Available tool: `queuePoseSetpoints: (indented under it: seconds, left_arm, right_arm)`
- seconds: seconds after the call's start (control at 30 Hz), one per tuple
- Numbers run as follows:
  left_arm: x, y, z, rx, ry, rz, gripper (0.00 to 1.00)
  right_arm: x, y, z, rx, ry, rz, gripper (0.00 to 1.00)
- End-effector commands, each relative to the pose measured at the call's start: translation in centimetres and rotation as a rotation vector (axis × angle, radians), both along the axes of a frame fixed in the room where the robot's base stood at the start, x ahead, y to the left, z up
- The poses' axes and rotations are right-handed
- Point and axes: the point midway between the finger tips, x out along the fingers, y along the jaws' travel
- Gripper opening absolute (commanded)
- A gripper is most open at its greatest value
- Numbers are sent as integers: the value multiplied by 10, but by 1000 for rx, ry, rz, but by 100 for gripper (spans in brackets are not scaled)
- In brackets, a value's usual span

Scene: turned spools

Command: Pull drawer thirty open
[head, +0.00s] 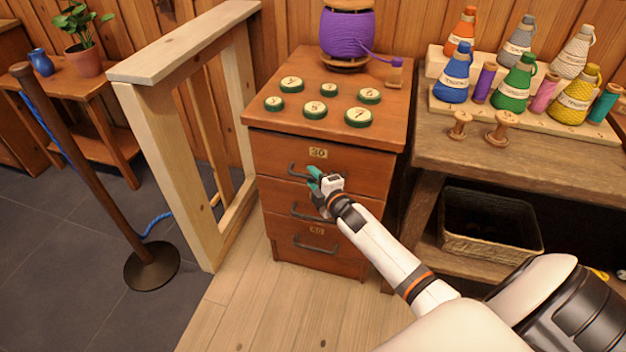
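A wooden cabinet (385,135) with three stacked drawers stands in the middle of the head view. The top drawer (365,165) has a small yellow number plate (318,153); its number looks like 20 or 30, too small to be sure. A dark handle (296,171) sits below it. The middle drawer's plate is hidden behind my gripper; the bottom plate (316,230) looks like 40 or 60. All drawers look closed. My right gripper (314,180), with green fingertips, is at the right end of the top handle. I cannot tell whether it grips it. My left gripper is not in view.
Several green numbered discs (315,109) and a purple spool (347,35) stand on the cabinet. A pale wooden frame (160,130) and a rope post (85,170) stand to the left. Floor in front is clear.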

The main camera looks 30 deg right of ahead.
Motion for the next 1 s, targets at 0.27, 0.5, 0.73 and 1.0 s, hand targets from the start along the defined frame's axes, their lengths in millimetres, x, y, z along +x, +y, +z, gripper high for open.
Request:
queuePoseSetpoints:
  seconds: [0.27, 0.5, 0.73, 1.0]
  left_arm:
    - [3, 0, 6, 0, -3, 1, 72]
    - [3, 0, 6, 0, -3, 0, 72]
    - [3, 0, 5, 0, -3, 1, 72]
    - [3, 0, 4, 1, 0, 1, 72]
  right_arm:
    - [8, -1, -1, 0, 0, 0, 34]
    - [8, -1, -1, 0, 0, 0, 16]
    - [8, -1, -1, 0, 0, 0, 0]
    - [11, 5, -2, 2, 1, 1, 0]
